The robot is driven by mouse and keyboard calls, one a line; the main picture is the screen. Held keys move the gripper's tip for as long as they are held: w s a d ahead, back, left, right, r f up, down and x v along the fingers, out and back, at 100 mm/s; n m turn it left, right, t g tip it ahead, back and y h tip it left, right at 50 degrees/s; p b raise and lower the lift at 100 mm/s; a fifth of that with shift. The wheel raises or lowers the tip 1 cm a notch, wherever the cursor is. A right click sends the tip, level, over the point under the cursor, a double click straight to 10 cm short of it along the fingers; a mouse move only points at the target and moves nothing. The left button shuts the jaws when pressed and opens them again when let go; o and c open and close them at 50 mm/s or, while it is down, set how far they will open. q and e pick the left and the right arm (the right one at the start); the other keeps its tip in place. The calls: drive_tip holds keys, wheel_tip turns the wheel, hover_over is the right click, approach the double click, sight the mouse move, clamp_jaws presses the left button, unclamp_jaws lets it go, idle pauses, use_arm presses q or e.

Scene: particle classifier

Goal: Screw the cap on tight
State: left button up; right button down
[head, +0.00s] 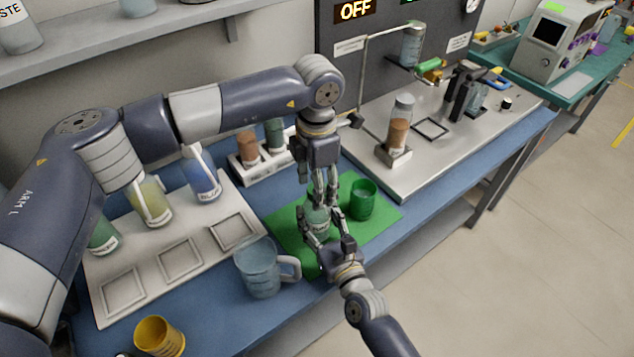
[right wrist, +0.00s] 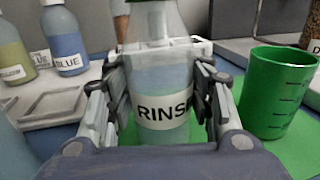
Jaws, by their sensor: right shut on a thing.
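The clear RINSE bottle (right wrist: 165,85) stands upright, with pale blue-green liquid inside, on the green mat (head: 374,226). In the head view the bottle (head: 318,221) shows partly between my grippers. My right gripper (right wrist: 165,105) is shut around its body, one finger on each side of the label. My left gripper (head: 324,200) points down at the bottle's top from above. The cap cannot be made out; the bottle's top is hidden by the left fingers in the head view and cut off in the right wrist view. Whether the left fingers grip anything is unclear.
A green cup (head: 363,200) stands close right of the bottle. A clear pitcher (head: 260,270) is at front left and a yellow cup (head: 160,337) nearer. A white tray (head: 150,272) holds colored bottles on the left. A metal-topped station (head: 450,150) is at back right.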

use_arm(q)
drive_tip(key=shift+r, duration=0.1)
wheel_tip(320, 180, up, 12)
use_arm(e)
drive_tip(key=c, duration=0.7)
unclamp_jaws()
drive_tip(key=v, duration=1.2)
